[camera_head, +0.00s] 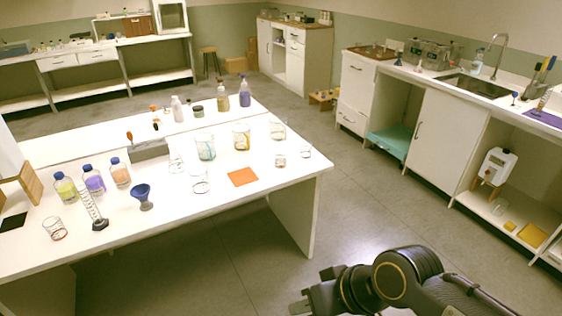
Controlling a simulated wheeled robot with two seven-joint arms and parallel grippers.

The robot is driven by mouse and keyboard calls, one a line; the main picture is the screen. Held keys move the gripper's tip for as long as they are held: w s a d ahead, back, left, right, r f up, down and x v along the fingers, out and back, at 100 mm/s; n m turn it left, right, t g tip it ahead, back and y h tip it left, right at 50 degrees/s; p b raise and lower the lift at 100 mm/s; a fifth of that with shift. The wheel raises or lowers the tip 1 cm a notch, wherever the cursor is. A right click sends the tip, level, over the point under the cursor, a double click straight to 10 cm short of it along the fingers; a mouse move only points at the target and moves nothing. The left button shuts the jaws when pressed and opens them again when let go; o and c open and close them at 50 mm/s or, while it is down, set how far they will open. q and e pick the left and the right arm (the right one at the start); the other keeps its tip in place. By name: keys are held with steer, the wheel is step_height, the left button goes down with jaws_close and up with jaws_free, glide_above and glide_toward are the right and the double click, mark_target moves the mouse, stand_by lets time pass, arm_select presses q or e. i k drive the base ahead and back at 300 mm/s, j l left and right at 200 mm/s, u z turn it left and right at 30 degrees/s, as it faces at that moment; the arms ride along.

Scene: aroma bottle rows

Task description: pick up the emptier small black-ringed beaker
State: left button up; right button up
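Two small clear beakers stand near the right end of the white table: one small beaker (280,160) and, to its right, another small beaker (306,152). Their rims look dark, but their ring colours and fill levels are too small to tell. Another small beaker (54,228) stands at the table's front left, with a reddish band. My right gripper (312,293) is at the bottom edge, low in front of the table and well apart from the beakers. It is partly cut off, so its opening is unclear. My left gripper is out of view.
The white table (225,215) also bears larger beakers (205,147), an orange mat (243,177), a blue funnel (142,194), a graduated cylinder (95,210) and several bottles. A sink counter (440,78) stands at the right. Open floor (370,200) lies between.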

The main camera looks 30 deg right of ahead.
mark_target(306, 150)
steer(key=i+l, duration=0.2)
steer(key=l, duration=0.15)
steer(key=i+l+u, duration=0.1)
steer(key=i+l, duration=0.3)
steer(key=l, duration=0.3)
steer(key=i+l+u, duration=0.1)
steer(key=l, duration=0.25)
steer(key=i+l+u, duration=0.1)
steer(key=i+l, duration=0.35)
steer(key=l, duration=0.3)
steer(key=i+l+u, duration=0.1)
steer(key=l, duration=0.25)
steer(key=i+l, duration=0.2)
steer(key=l, duration=0.2)
